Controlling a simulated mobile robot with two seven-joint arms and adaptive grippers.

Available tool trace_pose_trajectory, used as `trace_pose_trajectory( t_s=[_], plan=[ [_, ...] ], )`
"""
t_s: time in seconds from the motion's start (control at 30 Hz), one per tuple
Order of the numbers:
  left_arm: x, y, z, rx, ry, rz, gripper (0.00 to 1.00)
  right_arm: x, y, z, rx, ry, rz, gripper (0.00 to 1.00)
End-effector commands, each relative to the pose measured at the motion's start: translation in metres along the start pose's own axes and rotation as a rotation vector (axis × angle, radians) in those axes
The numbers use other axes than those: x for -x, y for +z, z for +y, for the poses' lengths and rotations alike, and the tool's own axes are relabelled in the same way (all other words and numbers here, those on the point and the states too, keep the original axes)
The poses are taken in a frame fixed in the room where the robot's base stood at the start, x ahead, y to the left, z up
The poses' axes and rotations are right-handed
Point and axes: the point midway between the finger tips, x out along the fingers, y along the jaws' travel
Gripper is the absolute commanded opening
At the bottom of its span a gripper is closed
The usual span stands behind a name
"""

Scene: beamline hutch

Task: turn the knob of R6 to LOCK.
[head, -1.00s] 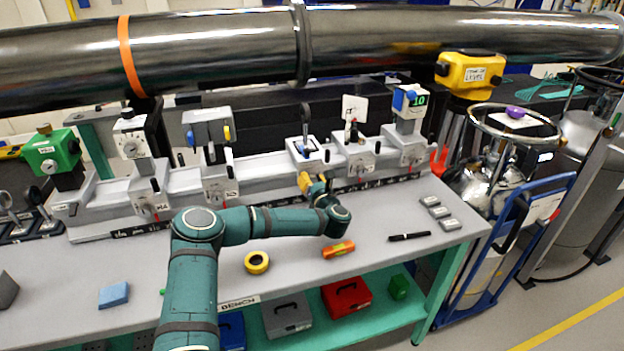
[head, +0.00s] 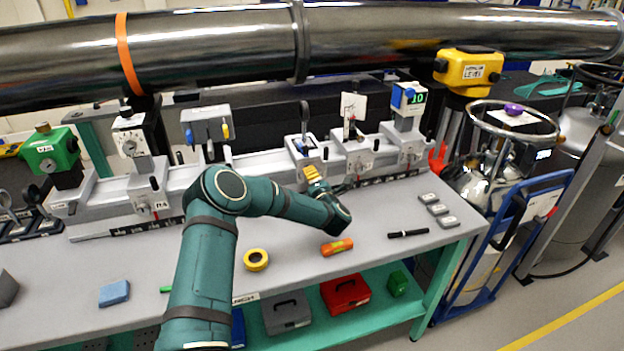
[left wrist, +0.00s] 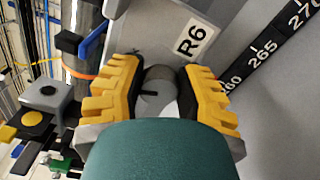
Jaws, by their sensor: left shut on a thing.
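In the head view my left gripper (head: 313,174) is at the front of a carriage (head: 306,150) on the bench rail, and hides the knob there. No LOCK mark is readable. My right gripper is not in view.
Other carriages stand along the rail (head: 190,178) on both sides. A yellow tape roll (head: 256,260), an orange tool (head: 337,247) and a black pen (head: 408,233) lie on the bench in front. A large dark pipe (head: 400,38) crosses above the rail.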

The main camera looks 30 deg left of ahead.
Motion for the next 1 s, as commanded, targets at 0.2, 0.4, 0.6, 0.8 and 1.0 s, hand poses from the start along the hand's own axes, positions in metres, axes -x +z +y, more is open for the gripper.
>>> trace_pose_trajectory(
  t_s=[0.2,0.4,0.6,0.8,1.0],
  plan=[
    [-0.0011,0.0004,0.0018,-0.152,0.007,0.0,0.0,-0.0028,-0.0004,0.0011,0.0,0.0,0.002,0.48],
    [-0.0011,0.0001,0.0012,-0.243,0.006,0.001,0.0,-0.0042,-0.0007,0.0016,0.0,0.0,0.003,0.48],
    [-0.0012,-0.0003,0.0011,-0.288,0.006,0.002,0.0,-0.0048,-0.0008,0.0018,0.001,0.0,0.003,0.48],
    [-0.0013,-0.0004,0.0011,-0.301,0.006,0.002,0.0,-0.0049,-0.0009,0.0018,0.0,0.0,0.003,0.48],
    [-0.0014,-0.0005,0.0011,-0.301,0.006,0.002,0.0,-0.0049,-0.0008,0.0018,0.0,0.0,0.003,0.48]
  ],
)
